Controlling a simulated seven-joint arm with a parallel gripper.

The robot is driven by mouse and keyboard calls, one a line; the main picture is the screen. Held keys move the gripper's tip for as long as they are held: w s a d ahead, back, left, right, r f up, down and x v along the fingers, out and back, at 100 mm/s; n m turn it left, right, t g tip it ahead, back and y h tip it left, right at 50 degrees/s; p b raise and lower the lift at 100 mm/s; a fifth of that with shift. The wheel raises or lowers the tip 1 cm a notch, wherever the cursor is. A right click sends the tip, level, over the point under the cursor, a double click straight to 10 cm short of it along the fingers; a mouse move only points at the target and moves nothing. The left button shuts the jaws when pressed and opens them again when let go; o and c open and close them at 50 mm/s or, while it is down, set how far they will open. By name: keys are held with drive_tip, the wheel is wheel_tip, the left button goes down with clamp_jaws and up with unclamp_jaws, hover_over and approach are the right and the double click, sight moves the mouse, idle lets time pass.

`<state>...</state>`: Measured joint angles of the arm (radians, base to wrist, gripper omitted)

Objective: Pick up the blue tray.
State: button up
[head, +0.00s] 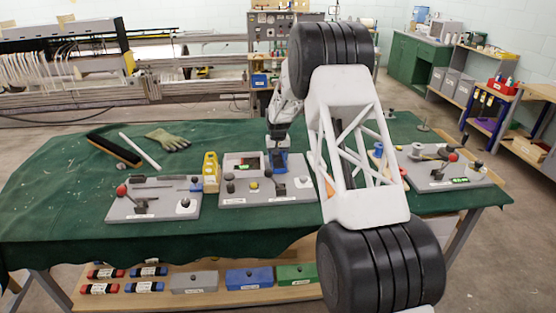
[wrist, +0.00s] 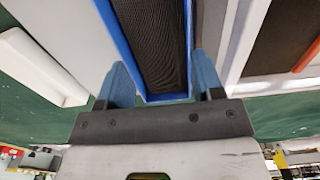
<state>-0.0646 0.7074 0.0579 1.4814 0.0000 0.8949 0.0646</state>
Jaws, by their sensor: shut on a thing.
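The blue tray (wrist: 187,40) lies between my gripper's two blue fingers in the wrist view. It has blue walls and a dark, ribbed inside, and its near end is close to the gripper's palm. My gripper (wrist: 162,78) is shut on it, with one finger along each side. In the head view my gripper (head: 277,155) points down at the middle grey fixture board (head: 240,200). Blue shows there at the fingers, but I cannot tell tray from fingers, nor whether the tray is clear of the board.
A left grey board (head: 150,210) and a right grey board (head: 440,180) with knobs flank the middle one on the green cloth (head: 60,210). A yellow holder (head: 211,172) stands close to my gripper's left. A glove (head: 168,139) and a black brush (head: 114,150) lie at the back left.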

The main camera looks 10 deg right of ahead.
sight(281, 162)
wheel_tip(281, 162, up, 10)
drive_tip(key=shift+f, duration=0.25)
idle(0.3)
idle(0.5)
drive_tip(key=s+d+f, duration=0.2)
drive_tip(key=s+d, duration=0.5)
drive_tip(key=d, duration=0.1)
drive_tip(key=s+d+f, duration=0.2)
drive_tip(key=s+d, duration=0.5)
drive_tip(key=s+d+f, duration=0.2)
drive_tip(key=s+d, duration=0.6)
drive_tip(key=shift+d+f, duration=0.35)
drive_tip(key=shift+w, duration=0.1)
drive_tip(key=shift+w+d+f, duration=0.25)
drive_tip(key=shift+w+d, duration=0.3)
drive_tip(key=shift+w, duration=2.05)
drive_tip(key=shift+w+d+f, duration=0.25)
drive_tip(key=shift+w+d, duration=0.3)
drive_tip(key=shift+w, duration=2.05)
drive_tip(key=shift+w+d+f, duration=0.25)
drive_tip(key=shift+w+d, duration=0.3)
drive_tip(key=shift+w, duration=2.05)
